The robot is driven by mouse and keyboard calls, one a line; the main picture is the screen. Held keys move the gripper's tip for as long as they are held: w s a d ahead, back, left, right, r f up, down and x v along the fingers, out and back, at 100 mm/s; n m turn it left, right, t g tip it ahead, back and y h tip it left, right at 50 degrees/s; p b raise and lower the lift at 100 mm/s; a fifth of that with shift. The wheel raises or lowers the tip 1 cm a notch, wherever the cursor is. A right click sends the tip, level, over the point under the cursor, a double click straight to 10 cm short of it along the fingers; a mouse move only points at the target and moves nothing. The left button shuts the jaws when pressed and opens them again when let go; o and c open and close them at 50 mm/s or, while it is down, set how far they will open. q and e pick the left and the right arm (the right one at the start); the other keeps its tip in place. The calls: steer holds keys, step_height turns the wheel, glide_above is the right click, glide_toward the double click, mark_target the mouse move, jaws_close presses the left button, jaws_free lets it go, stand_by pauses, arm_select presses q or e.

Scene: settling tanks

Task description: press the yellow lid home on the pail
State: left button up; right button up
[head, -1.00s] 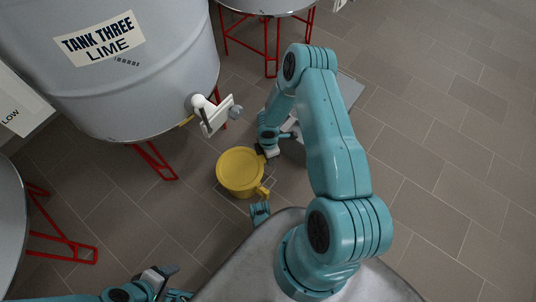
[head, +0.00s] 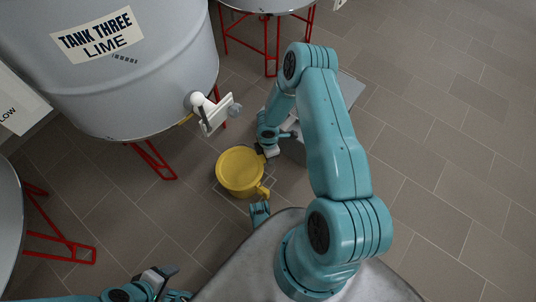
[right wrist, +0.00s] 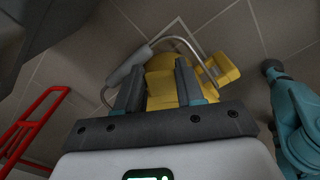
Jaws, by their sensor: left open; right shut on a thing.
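The yellow pail (head: 243,190) stands on the tiled floor below the tank, with the round yellow lid (head: 238,168) over its top. I cannot tell whether the lid is fully seated. My right gripper (head: 264,151) is at the lid's upper right edge. In the right wrist view my right gripper (right wrist: 160,88) has its fingers either side of a yellow part, which looks like the lid (right wrist: 160,66); the exact contact is hidden. A wire handle with a grey grip (right wrist: 125,70) shows beside it. My left gripper (head: 163,281) is open and empty at the lower left, away from the pail.
A grey tank labelled TANK THREE LIME (head: 130,75) stands on red legs (head: 152,160) at upper left, its white valve (head: 210,113) jutting out near the pail. Another tank (head: 8,215) is at the left edge. The floor to the right is clear.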

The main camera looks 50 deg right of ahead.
steer(key=shift+f+b, duration=0.15)
steer(key=shift+b, duration=0.15)
stand_by(0.6)
stand_by(0.4)
steer(key=o, duration=1.6)
steer(key=shift+r+p, duration=2.4)
steer(key=shift+r, duration=1.2)
